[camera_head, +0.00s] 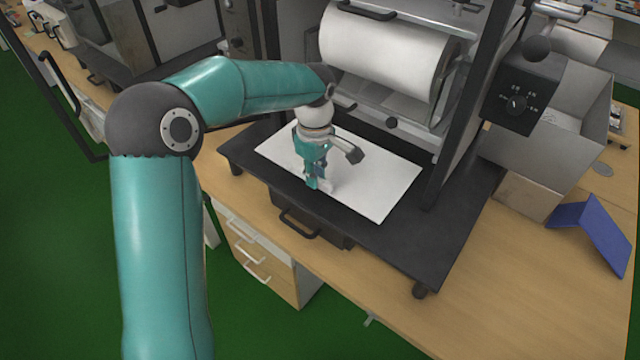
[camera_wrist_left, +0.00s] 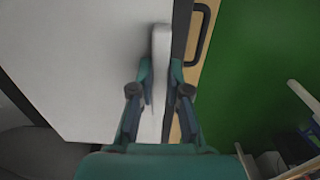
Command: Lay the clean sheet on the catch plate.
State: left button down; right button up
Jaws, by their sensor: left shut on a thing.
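The clean sheet (camera_head: 385,185) is white and rectangular. In the head view it lies flat or nearly flat over the black catch plate (camera_head: 385,240), under the drum machine. My left gripper (camera_head: 318,184) is over the sheet's near edge. In the left wrist view the gripper (camera_wrist_left: 161,80) is shut on a narrow raised white part at the border of the sheet (camera_wrist_left: 85,65), with a fingertip on each side. The gripper and wrist hide part of the sheet in the head view. Whether the whole sheet touches the plate cannot be told. My right gripper is not in view.
A large white drum (camera_head: 385,55) in a dark frame stands behind the sheet. A control box with a knob (camera_head: 515,103), an open grey box (camera_head: 565,130) and a folded blue piece (camera_head: 597,232) are at the right. The wooden table (camera_head: 545,300) has free room at the front right.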

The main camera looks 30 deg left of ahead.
aim_at(317, 198)
pick_arm(q)
jog(key=shift+d+f, duration=0.1)
jog(key=shift+f, duration=2.4)
jog(key=c, duration=1.2)
grip_release()
jog(key=shift+f, duration=0.1)
jog(key=shift+o, duration=0.2)
notch_tip(317, 198, up, 12)
jog(key=shift+r, duration=0.15)
